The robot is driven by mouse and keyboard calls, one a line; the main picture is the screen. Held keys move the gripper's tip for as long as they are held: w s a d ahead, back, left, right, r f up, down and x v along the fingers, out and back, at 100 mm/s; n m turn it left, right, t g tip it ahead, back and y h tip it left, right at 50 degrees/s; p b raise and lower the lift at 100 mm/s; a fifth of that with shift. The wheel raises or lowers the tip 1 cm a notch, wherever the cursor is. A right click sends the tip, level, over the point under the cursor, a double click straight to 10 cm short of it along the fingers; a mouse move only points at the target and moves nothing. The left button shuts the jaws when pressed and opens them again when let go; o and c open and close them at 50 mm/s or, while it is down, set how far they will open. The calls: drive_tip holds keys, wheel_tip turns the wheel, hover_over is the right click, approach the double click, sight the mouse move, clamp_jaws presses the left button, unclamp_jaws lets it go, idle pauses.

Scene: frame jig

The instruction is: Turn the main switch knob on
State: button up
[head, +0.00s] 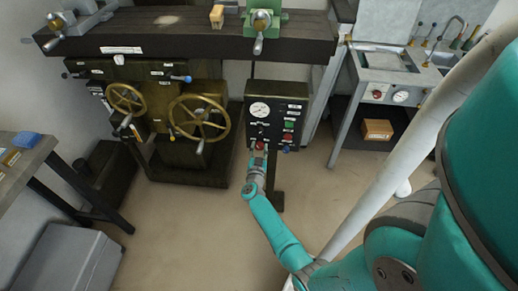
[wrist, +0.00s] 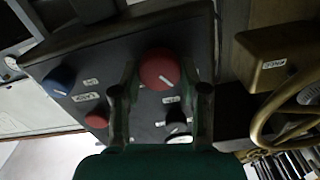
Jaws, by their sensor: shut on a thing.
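The dark control panel (head: 262,128) stands on a post in the middle of the head view. My gripper (head: 258,150) is at its lower left part and hides what is behind it there. In the wrist view a large red knob (wrist: 158,69) with a short white pointer line sits between the fingertips of my gripper (wrist: 162,78). The fingers are closed on its two sides. The pointer slants down to the right in that view. The labels are too small to read, so I cannot tell the knob's setting.
In the wrist view, a black knob (wrist: 177,122), a smaller red button (wrist: 97,118) and a blue knob (wrist: 60,78) are close by. A machine with brass handwheels (head: 199,117) stands left of the panel. The floor (head: 205,225) in front is clear.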

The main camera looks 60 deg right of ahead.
drive_tip(key=m, duration=0.4)
drive_tip(key=shift+m, duration=0.3)
drive_tip(key=m, duration=0.3)
drive_tip(key=shift+s+f+m, duration=0.1)
drive_tip(key=shift+m, duration=0.2)
drive_tip(key=m, duration=0.3)
drive_tip(key=shift+m, duration=0.3)
drive_tip(key=shift+s+f+m, duration=0.1)
drive_tip(key=shift+f+m, duration=0.05)
drive_tip(key=shift+m, duration=1.65)
drive_tip(key=o, duration=1.1)
drive_tip(key=v, duration=1.2)
